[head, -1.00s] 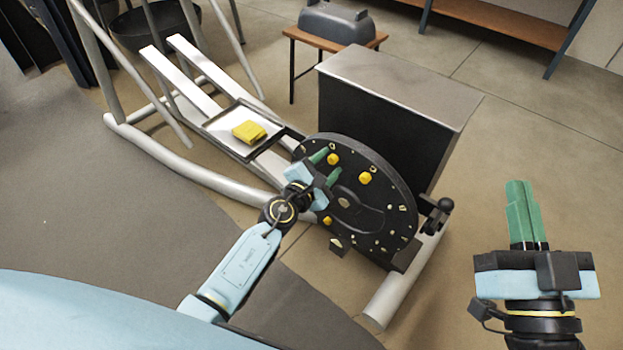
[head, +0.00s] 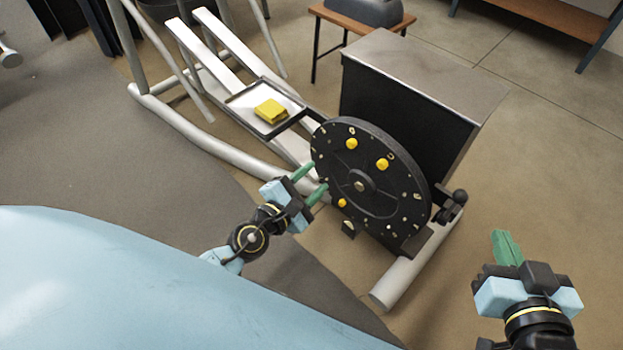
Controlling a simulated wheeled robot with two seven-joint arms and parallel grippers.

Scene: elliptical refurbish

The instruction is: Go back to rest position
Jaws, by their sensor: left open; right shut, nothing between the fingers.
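My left gripper (head: 310,180) has its two green fingers apart and empty. It is just left of the black round wheel (head: 395,205) of the elliptical machine, pointing toward its face; I cannot tell whether it touches the wheel. Yellow knobs (head: 382,164) sit on the wheel's face. My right gripper (head: 506,247) is at the lower right, its green fingers together with nothing between them. It is over open floor, clear of the machine.
A yellow block (head: 271,110) lies on the tray (head: 240,101) on the machine's frame. A dark box with a grey top (head: 430,80) stands behind the wheel. A wooden bench (head: 345,18) is at the back. The floor (head: 545,150) at the right is free.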

